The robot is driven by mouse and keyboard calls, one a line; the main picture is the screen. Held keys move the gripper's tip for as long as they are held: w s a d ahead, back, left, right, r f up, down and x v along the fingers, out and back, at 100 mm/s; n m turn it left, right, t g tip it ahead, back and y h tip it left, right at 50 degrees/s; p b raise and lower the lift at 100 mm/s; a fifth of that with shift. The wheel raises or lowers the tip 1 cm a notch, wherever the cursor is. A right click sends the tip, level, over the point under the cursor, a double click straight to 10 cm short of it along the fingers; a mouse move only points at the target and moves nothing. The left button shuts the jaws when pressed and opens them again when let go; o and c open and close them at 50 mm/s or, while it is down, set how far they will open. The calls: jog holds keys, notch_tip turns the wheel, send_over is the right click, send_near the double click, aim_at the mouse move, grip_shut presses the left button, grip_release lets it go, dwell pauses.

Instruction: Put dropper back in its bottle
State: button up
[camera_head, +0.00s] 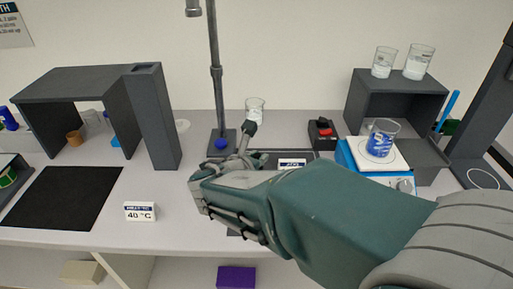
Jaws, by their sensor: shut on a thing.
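I cannot pick out the dropper bottle for sure; my arm covers much of the middle bench.
A stand with a tall pole (215,90) rises behind my gripper, near a glass beaker (255,105). A blue hotplate (352,158) with a beaker of blue liquid (381,140) stands right. A dark mat (62,197) and a "40 °C" sign (140,212) lie left.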

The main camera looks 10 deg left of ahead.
jog(key=shift+d+f, duration=0.15)
jog(key=shift+f, duration=0.5)
jog(key=shift+a+f, duration=0.15)
jog(key=shift+f, duration=0.45)
jog(key=shift+a+f, duration=0.15)
jog(key=shift+f, duration=0.45)
jog(key=shift+d+f, duration=0.15)
jog(key=shift+f, duration=1.05)
jog(key=shift+f, duration=0.1)
jog(key=o, duration=0.7)
jog(key=shift+c, duration=0.2)
jog(key=v, duration=1.2)
